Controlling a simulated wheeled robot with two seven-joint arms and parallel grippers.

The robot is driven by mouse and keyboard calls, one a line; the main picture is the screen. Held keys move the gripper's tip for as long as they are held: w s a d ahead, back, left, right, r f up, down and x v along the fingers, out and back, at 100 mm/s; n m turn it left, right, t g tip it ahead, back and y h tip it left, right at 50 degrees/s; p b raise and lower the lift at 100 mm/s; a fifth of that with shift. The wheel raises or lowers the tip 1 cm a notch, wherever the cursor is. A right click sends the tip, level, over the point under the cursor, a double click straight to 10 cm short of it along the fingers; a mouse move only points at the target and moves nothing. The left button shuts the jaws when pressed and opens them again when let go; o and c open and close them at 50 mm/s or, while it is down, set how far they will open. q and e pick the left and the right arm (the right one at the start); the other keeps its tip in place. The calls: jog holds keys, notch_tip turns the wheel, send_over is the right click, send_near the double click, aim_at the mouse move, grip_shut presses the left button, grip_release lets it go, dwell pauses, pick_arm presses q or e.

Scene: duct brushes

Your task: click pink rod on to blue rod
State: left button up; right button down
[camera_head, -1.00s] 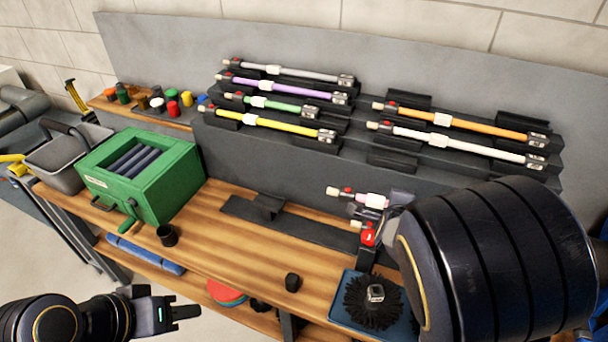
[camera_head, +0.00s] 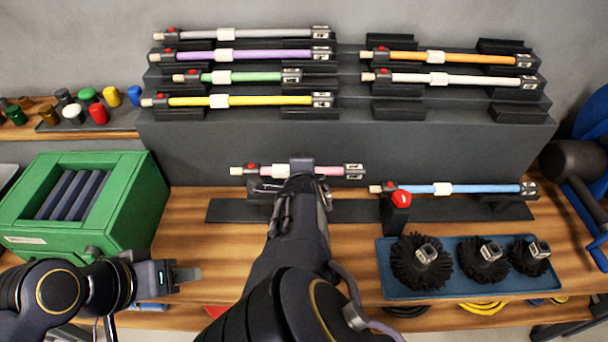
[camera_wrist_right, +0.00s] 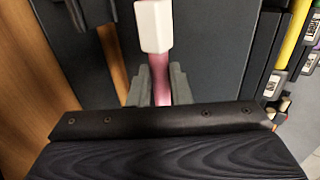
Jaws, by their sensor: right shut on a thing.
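The pink rod (camera_head: 330,171) is level in the head view, with a white collar and a pale tip at its left end and a dark socket at its right end. My right gripper (camera_head: 302,166) is shut on it near the middle; the wrist view shows the pink rod (camera_wrist_right: 161,85) between the two fingers. The blue rod (camera_head: 410,188) lies to the right on a dark stand, its pale tip close to the pink rod's socket but seemingly apart. My left gripper (camera_head: 182,275) hangs empty at the lower left, seen side-on, so its opening is unclear.
A red-topped clamp (camera_head: 401,198) stands at the blue rod's left end. A dark base plate (camera_head: 235,211) lies below the pink rod. A blue tray (camera_head: 455,290) holds black brushes at the front right. A green box (camera_head: 130,205) is at the left. Other rods rest on the rack behind.

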notch_tip(320, 180, down, 6)
jog(key=b, duration=0.4)
jog(key=shift+d+b, duration=0.2)
jog(key=shift+b, duration=0.2)
jog(key=shift+f, duration=0.25)
jog(key=shift+d, duration=0.15)
dwell(0.7)
jog(key=shift+d+b, duration=0.4)
jog(key=shift+d, duration=0.35)
jog(key=shift+d, duration=1.35)
jog(key=c, duration=1.3)
grip_release()
jog(key=shift+o, duration=0.2)
jog(key=shift+r, duration=0.1)
